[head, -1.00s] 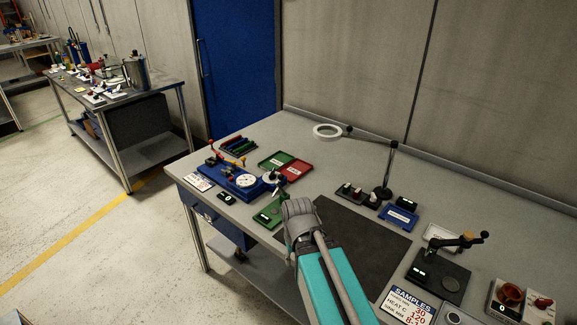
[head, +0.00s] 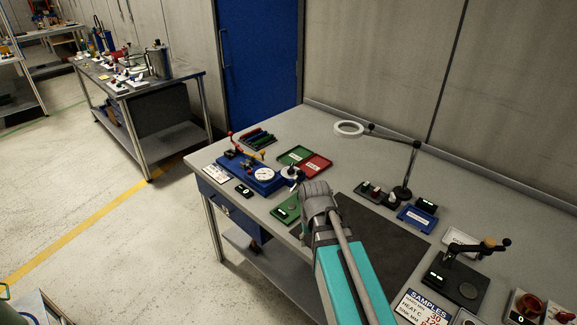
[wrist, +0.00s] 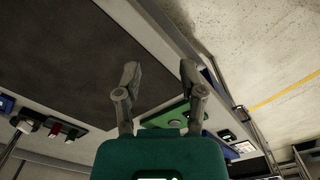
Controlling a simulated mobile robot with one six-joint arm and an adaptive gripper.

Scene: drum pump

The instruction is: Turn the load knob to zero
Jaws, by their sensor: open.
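A blue device (head: 243,176) with a white round dial (head: 264,174) and a red-tipped lever stands near the table's left end. I cannot tell which part is the load knob. My gripper is largely hidden behind my own wrist in the head view, to the right of the blue device. In the wrist view my gripper (wrist: 160,76) has its two fingers spread apart with nothing between them. A green plate (wrist: 168,116) with a grey disc shows beyond the fingers; it also shows in the head view (head: 281,214).
Green and red trays (head: 317,165) lie behind the device. A ring lamp (head: 349,128) on a jointed stand rises at the back. A dark mat (head: 385,240) lies bare right of my arm. A black stand (head: 455,283) and a SAMPLES sign (head: 422,308) are further right.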

